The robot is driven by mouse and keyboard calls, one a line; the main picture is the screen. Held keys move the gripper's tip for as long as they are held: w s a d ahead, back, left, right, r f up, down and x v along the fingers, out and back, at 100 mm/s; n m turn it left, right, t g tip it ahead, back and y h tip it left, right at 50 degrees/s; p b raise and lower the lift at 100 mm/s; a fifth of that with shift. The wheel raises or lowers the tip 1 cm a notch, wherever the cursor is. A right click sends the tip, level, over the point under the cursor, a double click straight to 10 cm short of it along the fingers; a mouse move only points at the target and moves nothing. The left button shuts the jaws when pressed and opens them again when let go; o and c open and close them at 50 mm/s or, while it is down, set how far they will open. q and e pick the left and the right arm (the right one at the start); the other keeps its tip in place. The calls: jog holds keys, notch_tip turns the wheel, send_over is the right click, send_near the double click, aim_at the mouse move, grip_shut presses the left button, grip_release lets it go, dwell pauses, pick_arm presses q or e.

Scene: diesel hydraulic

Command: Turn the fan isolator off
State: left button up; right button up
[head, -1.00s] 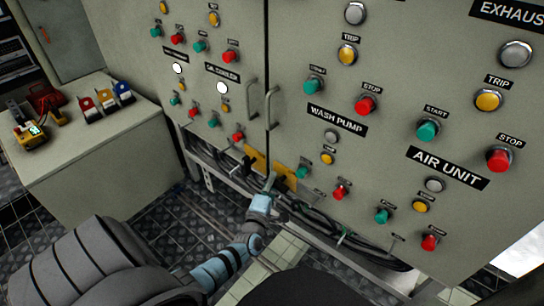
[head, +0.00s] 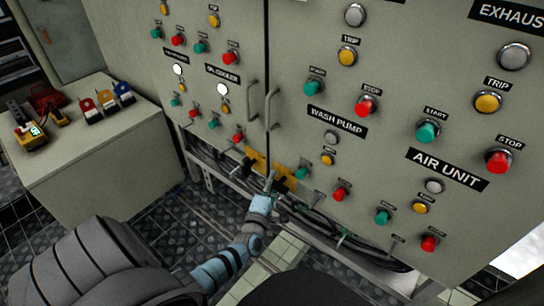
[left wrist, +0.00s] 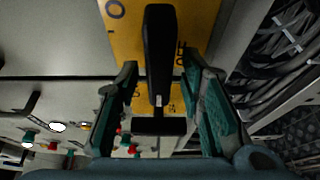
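Two yellow isolator plates with black handles sit low on the grey cabinet, one on each side of the door gap. The head view shows a yellow plate (head: 258,165) there. My left gripper (head: 269,180) is at the right-hand one. In the left wrist view a black handle (left wrist: 160,50) stands over a yellow plate (left wrist: 120,18) with "OFF" lettering partly visible. My left gripper (left wrist: 160,72) is open, with one green-padded finger on each side of the handle and gaps showing. I cannot read which isolator is the fan's. My right gripper is not in view.
Several buttons and lamps, such as the red stop button (head: 340,194), project from the cabinet face (head: 300,30). Cables (head: 340,235) run beneath it. A side bench (head: 100,145) with padlocks and a yellow meter (head: 30,135) stands at the left.

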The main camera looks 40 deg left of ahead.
pick_arm(q)
jog(key=v, duration=1.2)
jog(key=s, duration=0.8)
